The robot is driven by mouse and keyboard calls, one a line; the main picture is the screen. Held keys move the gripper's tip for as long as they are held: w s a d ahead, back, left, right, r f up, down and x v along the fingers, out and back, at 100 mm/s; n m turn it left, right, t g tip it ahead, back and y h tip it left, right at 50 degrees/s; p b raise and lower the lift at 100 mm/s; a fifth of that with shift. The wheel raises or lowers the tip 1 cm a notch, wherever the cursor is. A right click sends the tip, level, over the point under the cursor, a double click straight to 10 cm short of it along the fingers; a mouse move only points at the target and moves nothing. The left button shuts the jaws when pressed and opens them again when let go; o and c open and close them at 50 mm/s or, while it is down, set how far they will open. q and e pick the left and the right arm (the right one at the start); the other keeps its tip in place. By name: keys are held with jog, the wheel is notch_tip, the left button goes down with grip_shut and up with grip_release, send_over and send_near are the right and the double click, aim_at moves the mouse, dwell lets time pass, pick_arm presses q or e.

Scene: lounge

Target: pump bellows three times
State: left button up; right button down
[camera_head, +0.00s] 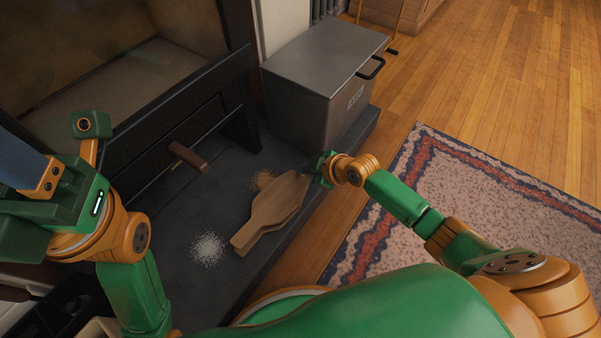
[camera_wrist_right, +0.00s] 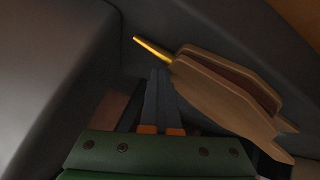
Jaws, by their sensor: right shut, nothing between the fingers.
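The wooden bellows (camera_head: 272,212) lie on the dark hearth slab, with the narrow handle end toward the lower left. In the right wrist view the bellows (camera_wrist_right: 225,95) show two boards with a dark gap between them and a brass nozzle (camera_wrist_right: 150,48). My right gripper (camera_head: 322,170) is at the far right end of the bellows. Its fingers (camera_wrist_right: 158,78) are shut and empty, beside the nozzle end; I cannot tell whether they touch it. My left gripper (camera_head: 22,155) is raised at the left edge, away from the bellows; its fingertips are cut off.
A grey metal box (camera_head: 318,85) with a black handle stands behind the bellows, close to my right gripper. A stove (camera_head: 185,115) with a wooden handle (camera_head: 188,158) is at the left. A rug (camera_head: 470,200) lies right.

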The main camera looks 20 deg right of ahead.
jog(key=shift+s+a+f+b, duration=0.1)
jog(key=shift+s+f+b, duration=0.3)
jog(key=shift+f, duration=0.4)
jog(key=shift+r+p, duration=0.5)
jog(key=shift+p, duration=0.3)
jog(key=shift+d, duration=0.2)
jog(key=shift+w+d+r+p, duration=0.1)
jog(key=shift+d+r+p, duration=0.05)
jog(key=shift+r+p, duration=0.35)
jog(key=r+p, duration=0.2)
jog(key=r, duration=0.1)
jog(key=r+p, duration=0.1)
jog(key=shift+w+d+r+p, duration=0.25)
jog(key=shift+w+d+p, duration=0.1)
jog(key=shift+w, duration=0.05)
jog(key=shift+f, duration=0.1)
